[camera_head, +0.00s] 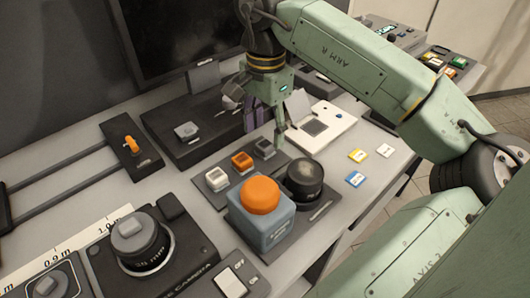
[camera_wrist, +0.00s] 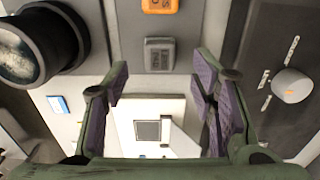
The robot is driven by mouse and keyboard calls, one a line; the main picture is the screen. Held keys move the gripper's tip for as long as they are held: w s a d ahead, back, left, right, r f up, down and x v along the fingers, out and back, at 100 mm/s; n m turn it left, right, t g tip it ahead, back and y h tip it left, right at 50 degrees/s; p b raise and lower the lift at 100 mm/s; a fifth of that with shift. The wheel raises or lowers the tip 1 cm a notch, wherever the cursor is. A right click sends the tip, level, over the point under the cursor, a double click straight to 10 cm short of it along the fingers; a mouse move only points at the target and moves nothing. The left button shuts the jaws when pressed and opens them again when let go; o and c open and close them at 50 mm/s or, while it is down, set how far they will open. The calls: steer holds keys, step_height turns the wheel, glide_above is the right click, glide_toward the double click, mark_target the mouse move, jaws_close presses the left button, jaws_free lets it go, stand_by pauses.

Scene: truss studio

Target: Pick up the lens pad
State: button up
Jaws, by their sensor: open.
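No label reading "lens pad" is legible, so I cannot tell which piece it is. A white plate with a dark grey square pad (camera_head: 315,127) lies on the desk just right of my gripper (camera_head: 266,122). In the wrist view the square pad (camera_wrist: 148,131) shows low between my fingers, with a pale upright flap beside it. A grey block (camera_wrist: 159,55) with unreadable lettering lies just beyond the fingertips. It is the rightmost block (camera_head: 264,148) of a row in the head view. My gripper (camera_wrist: 160,85) is open and empty, pointing down above the desk.
An orange block (camera_head: 242,161) and a white block (camera_head: 217,179) share the row. A black cylinder (camera_head: 304,180) and a blue box with an orange dome (camera_head: 262,209) stand in front. A dark panel with a grey knob (camera_head: 186,131) lies left. Small coloured cards (camera_head: 357,156) lie right.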

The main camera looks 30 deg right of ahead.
mark_target(265, 144)
step_height(265, 144, down, 4)
steer(key=shift+a+r+b, duration=0.1)
steer(key=shift+r+b, duration=0.1)
steer(key=shift+b, duration=0.45)
steer(key=shift+r, duration=0.1)
steer(key=shift+c, duration=0.6)
steer(key=c, duration=0.9)
